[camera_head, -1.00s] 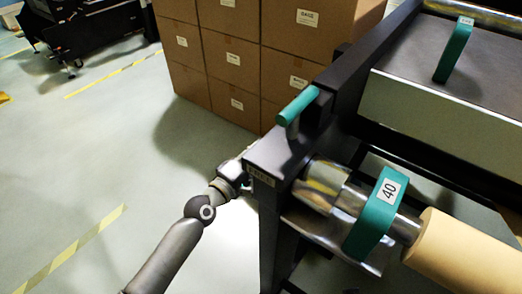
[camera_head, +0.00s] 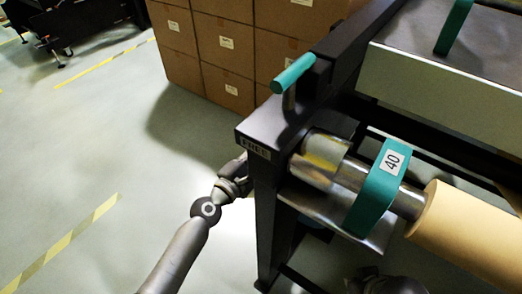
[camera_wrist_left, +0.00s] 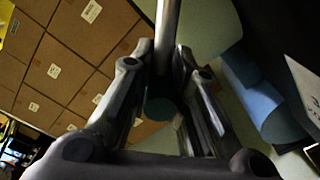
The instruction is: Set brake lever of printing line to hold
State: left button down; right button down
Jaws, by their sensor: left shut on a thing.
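My left arm comes in from the lower left in the head view, and its gripper (camera_head: 243,170) is at the near side of the dark machine post, its fingertips partly hidden by the post. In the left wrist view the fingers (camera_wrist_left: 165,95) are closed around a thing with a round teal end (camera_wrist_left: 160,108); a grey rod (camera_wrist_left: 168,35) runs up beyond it. I take it for the brake lever, but its setting cannot be told. A small label (camera_head: 257,150) on the frame corner seems to read FREE. My right gripper is not clearly seen.
A teal handle (camera_head: 293,75) stands on the frame top. A teal clamp marked 40 (camera_head: 380,190) sits on the metal shaft beside the kraft roll (camera_head: 465,235). Stacked cartons (camera_head: 225,45) stand behind. The floor at left is clear.

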pick_arm(q)
jog(key=shift+f, duration=0.1)
dwell(0.3)
jog(key=c, duration=1.3)
grip_release()
jog(key=shift+s, duration=0.1)
jog(key=v, duration=1.1)
jog(key=shift+s+a, duration=0.2)
jog(key=shift+s, duration=0.15)
